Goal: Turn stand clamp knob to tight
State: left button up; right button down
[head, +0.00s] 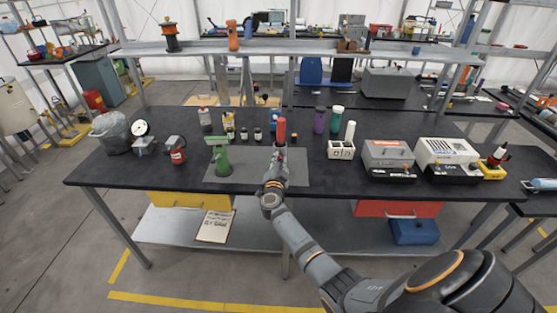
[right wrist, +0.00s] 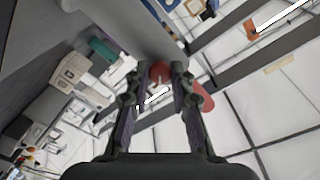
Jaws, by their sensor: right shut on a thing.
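My right gripper (head: 278,158) reaches over the middle of the dark workbench. In the right wrist view, its two fingers (right wrist: 160,82) are closed on a small red knob (right wrist: 158,70) beside a thick grey post-like part (right wrist: 140,30). Another red piece (right wrist: 203,100) shows past the right-hand finger. In the head view, a red upright part (head: 281,130) rises just beyond the gripper. The gripper hides the stand's lower part, and I cannot read the knob's tight or loose setting. My left gripper is not in view.
A green device (head: 222,157) stands just left of my right gripper on a grey mat (head: 235,176). Several small bottles stand behind. A white holder (head: 341,150) and a grey-topped box (head: 389,155) stand to the right. The bench's front strip is mostly clear.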

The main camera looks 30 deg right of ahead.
jog(key=m, duration=0.2)
jog(key=shift+m, duration=0.4)
jog(key=m, duration=0.3)
jog(key=shift+f+m, duration=0.15)
jog(key=shift+m, duration=0.15)
jog(key=m+b, duration=0.1)
jog(key=m, duration=0.2)
jog(key=shift+m, duration=0.3)
jog(key=m+b, duration=0.1)
jog(key=m, duration=0.2)
jog(key=shift+f+m, duration=0.1)
jog(key=shift+m, duration=0.3)
jog(key=m+b, duration=0.2)
jog(key=m, duration=0.1)
jog(key=shift+f+m, duration=0.1)
jog(key=shift+m, duration=0.2)
jog(key=m+b, duration=0.2)
jog(key=m, duration=0.1)
jog(key=shift+m, duration=0.3)
jog(key=m+b, duration=0.2)
jog(key=m, duration=0.1)
jog(key=shift+m+b, duration=0.8)
jog(key=shift+m, duration=0.8)
jog(key=shift+a, duration=0.1)
